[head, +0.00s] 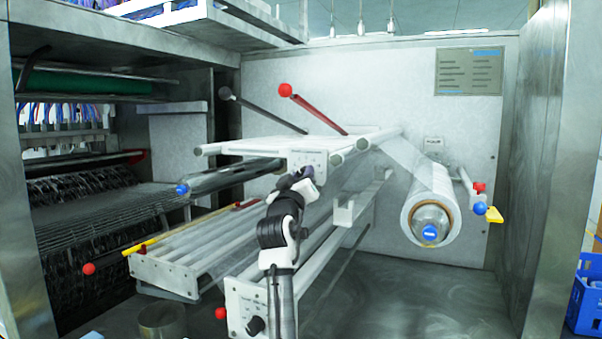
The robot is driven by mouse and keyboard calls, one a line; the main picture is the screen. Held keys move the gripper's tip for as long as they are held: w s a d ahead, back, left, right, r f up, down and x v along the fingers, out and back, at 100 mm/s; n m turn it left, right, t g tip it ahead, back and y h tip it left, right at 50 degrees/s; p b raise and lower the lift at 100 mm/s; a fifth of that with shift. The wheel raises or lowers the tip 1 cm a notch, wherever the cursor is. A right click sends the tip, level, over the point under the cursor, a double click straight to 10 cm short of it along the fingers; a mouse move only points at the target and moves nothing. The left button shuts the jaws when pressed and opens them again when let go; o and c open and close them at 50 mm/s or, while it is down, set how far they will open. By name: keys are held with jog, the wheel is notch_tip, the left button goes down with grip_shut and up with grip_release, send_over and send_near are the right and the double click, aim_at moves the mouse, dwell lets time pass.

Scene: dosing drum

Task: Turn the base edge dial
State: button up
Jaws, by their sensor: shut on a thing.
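My gripper (304,174) is at the front of the white upper panel (318,158), at the end of the upper roller frame. It is shut on a small dial there, and the gripper hides most of that dial. A black dial (255,326) shows on the lower white panel (236,296), just left of my arm and apart from the gripper. The panel labels are too small to read, so I cannot tell from them which is the base edge dial.
A red-knobbed lever (286,90) and a grey lever (226,94) rise above the upper frame. A film roll (431,215) sticks out at the right. A yellow bar (140,246) and a red ball knob (89,269) lie at the left.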

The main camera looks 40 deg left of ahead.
jog(key=shift+n, duration=0.4)
jog(key=o, duration=1)
jog(key=shift+c, duration=0.2)
jog(key=b+v, duration=0.5)
jog(key=v, duration=0.8)
jog(key=shift+s+d+b, duration=0.3)
jog(key=shift+f, duration=0.1)
